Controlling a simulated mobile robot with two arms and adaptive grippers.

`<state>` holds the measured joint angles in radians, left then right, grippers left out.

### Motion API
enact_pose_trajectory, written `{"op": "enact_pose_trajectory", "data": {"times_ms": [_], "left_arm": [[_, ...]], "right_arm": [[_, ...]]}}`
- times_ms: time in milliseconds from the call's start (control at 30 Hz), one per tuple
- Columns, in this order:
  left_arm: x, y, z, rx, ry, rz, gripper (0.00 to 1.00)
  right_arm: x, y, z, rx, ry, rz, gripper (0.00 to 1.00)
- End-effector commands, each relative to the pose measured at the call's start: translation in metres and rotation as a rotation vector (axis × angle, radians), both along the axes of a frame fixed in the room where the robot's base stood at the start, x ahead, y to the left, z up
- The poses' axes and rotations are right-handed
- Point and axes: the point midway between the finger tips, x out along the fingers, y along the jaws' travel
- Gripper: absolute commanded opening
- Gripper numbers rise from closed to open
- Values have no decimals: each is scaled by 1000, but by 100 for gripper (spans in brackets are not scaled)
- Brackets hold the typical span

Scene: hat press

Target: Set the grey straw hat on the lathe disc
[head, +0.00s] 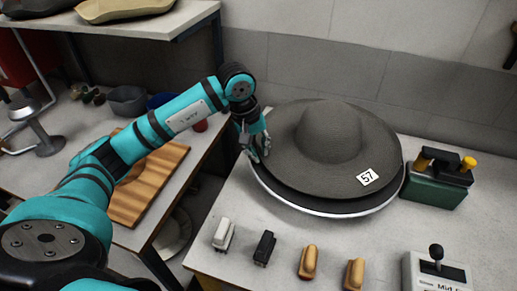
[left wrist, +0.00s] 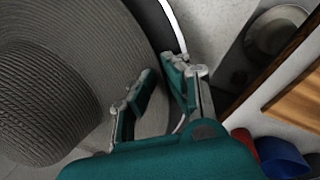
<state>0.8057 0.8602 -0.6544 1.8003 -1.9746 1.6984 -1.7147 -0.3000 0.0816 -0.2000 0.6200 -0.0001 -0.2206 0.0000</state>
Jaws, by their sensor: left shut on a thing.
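The grey straw hat (head: 330,135), wide-brimmed with a "57" tag on its brim, lies crown up over the lathe disc (head: 287,193). The disc is dark with a pale rim, which shows below the hat at the front. My left gripper (head: 262,150) is at the hat's left edge, shut on the brim. In the left wrist view the hat (left wrist: 50,90) fills the left side, and the gripper's fingers (left wrist: 160,85) are at its brim. Whether the hat rests fully on the disc cannot be told. My right gripper is not in view.
A green box with yellow knobs (head: 438,182) stands right of the disc. Two small brushes, white (head: 223,234) and black (head: 264,248), and two tan wooden pieces (head: 309,262) lie in front. A lever box (head: 436,270) is at front right. A wooden board (head: 150,180) lies on the left table.

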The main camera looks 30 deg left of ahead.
Motion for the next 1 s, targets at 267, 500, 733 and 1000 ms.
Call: {"op": "enact_pose_trajectory", "data": {"times_ms": [267,500,733,1000], "left_arm": [[0,0,-4,-1,-2,0,0],[0,0,-4,-1,-1,0,26],[0,0,-4,0,0,0,38],[-1,2,7,1,-2,-1,38]], "right_arm": [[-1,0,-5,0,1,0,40],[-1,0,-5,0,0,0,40],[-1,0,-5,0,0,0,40],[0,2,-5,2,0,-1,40]]}}
